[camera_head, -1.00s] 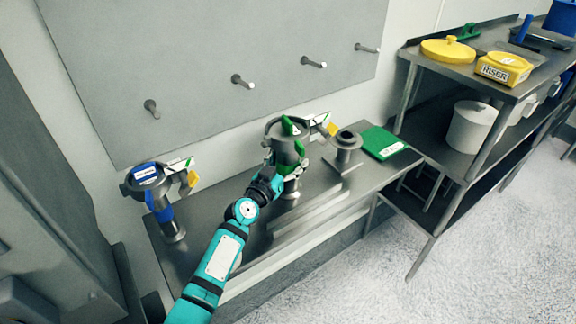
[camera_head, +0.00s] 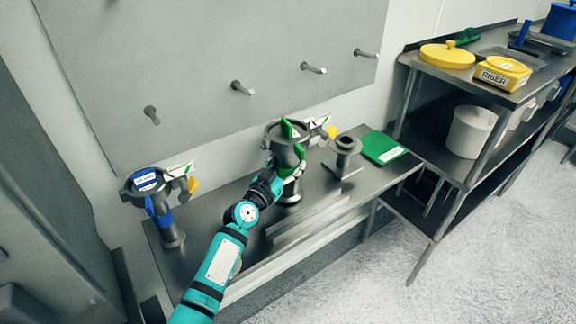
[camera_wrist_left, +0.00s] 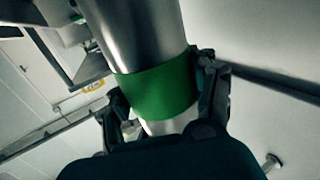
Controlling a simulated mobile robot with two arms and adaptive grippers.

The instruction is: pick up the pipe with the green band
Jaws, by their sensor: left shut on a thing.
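The pipe with the green band (camera_head: 290,184) stands upright on the steel bench, with a wide grey top and green parts above. In the left wrist view its green band (camera_wrist_left: 158,88) sits between the fingers of my left gripper (camera_wrist_left: 165,105). My left gripper also shows in the head view (camera_head: 270,180), reaching the pipe from the front left. It is shut on the pipe around the band. I cannot tell whether the pipe's foot is clear of the bench. My right gripper is not in view.
A blue-banded pipe (camera_head: 162,217) stands at the bench's left end. A grey flanged piece (camera_head: 345,155) and a green box (camera_head: 383,148) are right of the green pipe. Pegs stick out of the wall panel (camera_head: 200,50). A shelf rack (camera_head: 455,185) stands at the right.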

